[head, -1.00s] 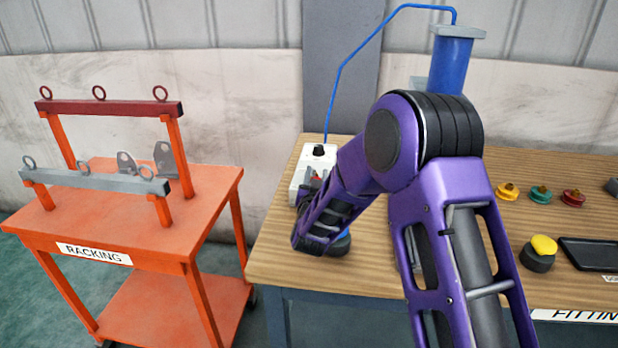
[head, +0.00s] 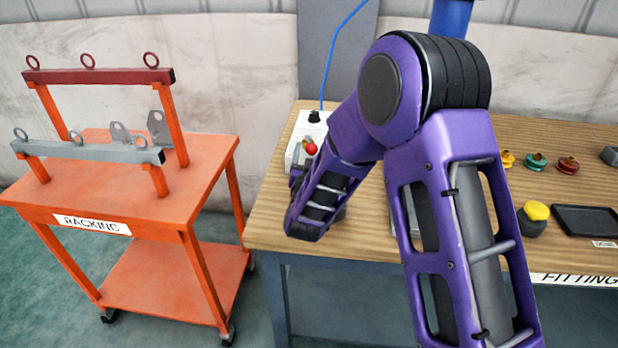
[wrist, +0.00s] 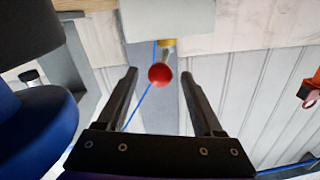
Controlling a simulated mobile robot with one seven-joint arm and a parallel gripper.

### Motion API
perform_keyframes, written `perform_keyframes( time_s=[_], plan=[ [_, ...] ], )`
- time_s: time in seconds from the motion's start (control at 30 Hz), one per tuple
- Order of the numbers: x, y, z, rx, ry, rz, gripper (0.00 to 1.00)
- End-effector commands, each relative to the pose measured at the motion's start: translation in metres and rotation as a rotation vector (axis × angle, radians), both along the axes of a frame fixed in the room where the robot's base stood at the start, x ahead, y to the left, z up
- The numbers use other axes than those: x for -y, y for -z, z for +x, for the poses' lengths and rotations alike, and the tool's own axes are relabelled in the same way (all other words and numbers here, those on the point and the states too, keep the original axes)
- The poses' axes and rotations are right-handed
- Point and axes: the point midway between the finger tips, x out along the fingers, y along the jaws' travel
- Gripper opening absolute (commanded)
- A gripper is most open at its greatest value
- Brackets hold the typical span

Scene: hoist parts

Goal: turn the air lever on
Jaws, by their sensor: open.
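The air lever shows as a red ball knob (head: 311,149) by the white box (head: 297,157) at the bench's left end. In the wrist view the red knob (wrist: 159,76) sits on a short stem from a brass fitting (wrist: 167,43) under the pale box (wrist: 165,18). My gripper (wrist: 160,74) is open, and the knob appears between its two fingers with a gap on each side. I cannot tell how deep the knob is between them. In the head view my purple arm hides most of the gripper and the lower part of the box.
The orange racking cart (head: 205,165) stands left of the wooden bench (head: 268,220). A black tray (head: 588,221), a yellow-topped button (head: 536,211) and several coloured fittings are at right. A blue hose (head: 333,58) rises from the box. A blue and black object (wrist: 35,100) is close at left in the wrist view.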

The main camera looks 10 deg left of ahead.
Motion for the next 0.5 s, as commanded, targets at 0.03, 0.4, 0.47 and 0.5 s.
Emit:
perform_keyframes(
  time_s=[0.03,0.4,0.47,0.5],
  plan=[
    [0.001,0.0,-0.014,-0.001,-0.002,-0.002,0.69],
    [0.01,0.0,-0.096,0.0,-0.002,-0.002,0.69],
    [0.01,0.0,-0.105,0.001,-0.003,-0.001,0.69],
    [0.011,0.0,-0.11,0.0,-0.002,-0.001,0.69]
  ],
)
